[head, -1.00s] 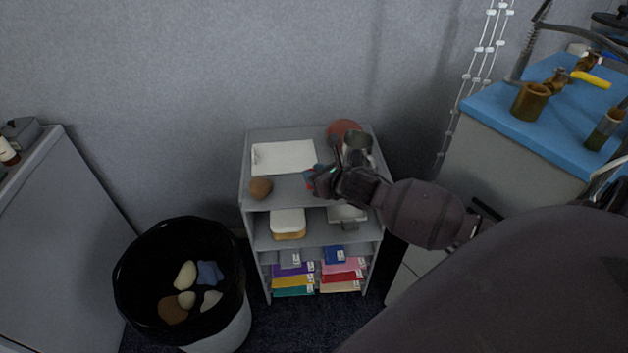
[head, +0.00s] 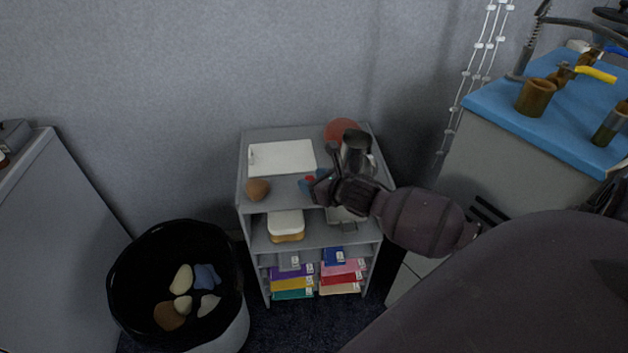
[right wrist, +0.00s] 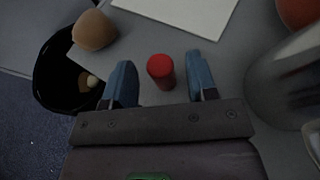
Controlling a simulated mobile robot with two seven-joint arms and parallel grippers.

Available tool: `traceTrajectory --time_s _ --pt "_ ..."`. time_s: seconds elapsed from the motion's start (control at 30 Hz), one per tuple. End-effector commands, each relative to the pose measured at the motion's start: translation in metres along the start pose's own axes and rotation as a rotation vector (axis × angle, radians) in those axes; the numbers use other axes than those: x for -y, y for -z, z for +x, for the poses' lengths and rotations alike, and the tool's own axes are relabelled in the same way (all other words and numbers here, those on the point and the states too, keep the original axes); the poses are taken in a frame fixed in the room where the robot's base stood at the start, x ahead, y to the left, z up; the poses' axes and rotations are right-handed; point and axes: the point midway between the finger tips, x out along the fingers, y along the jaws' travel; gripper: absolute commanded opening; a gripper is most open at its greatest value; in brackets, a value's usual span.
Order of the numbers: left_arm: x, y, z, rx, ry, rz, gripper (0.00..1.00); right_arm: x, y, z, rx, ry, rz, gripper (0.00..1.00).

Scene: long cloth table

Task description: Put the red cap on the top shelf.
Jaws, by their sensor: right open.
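The red cap (right wrist: 160,70) stands on the grey top shelf (right wrist: 225,65), between the blue fingers of my right gripper (right wrist: 159,61). The fingers are open, with a gap on both sides of the cap. In the head view the cap (head: 309,179) shows as a small red spot at the fingertips of my right gripper (head: 312,181), over the front part of the shelf unit's top (head: 285,188). The gripper hides part of the shelf there. My left gripper is not in view.
On the top stand a brown ball (head: 257,190), a white sheet (head: 282,157), a metal cup (head: 355,150) close to my right gripper and a reddish round thing (head: 341,130). A black-lined bin (head: 125,290) stands left; a blue-topped cabinet (head: 500,100) stands right.

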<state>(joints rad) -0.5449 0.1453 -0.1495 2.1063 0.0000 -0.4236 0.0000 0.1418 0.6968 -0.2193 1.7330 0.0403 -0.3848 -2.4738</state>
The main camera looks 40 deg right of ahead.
Motion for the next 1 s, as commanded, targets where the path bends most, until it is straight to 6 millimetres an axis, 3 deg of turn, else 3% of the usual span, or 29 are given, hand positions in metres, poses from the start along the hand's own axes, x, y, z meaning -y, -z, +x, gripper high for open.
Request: traceTrajectory --time_s 0.17,0.43,0.7,1.0 --pt "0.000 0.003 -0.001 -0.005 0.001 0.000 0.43 0.000 -0.004 -0.005 0.001 -0.001 -0.001 0.53" --pt "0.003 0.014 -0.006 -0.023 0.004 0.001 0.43 0.001 -0.006 -0.049 0.003 0.000 -0.003 0.53" --pt "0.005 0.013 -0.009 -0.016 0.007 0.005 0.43 0.000 -0.005 -0.095 0.001 0.000 -0.001 0.53" --pt "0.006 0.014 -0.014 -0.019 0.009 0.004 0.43 0.000 -0.004 -0.120 0.001 0.000 0.002 0.53"
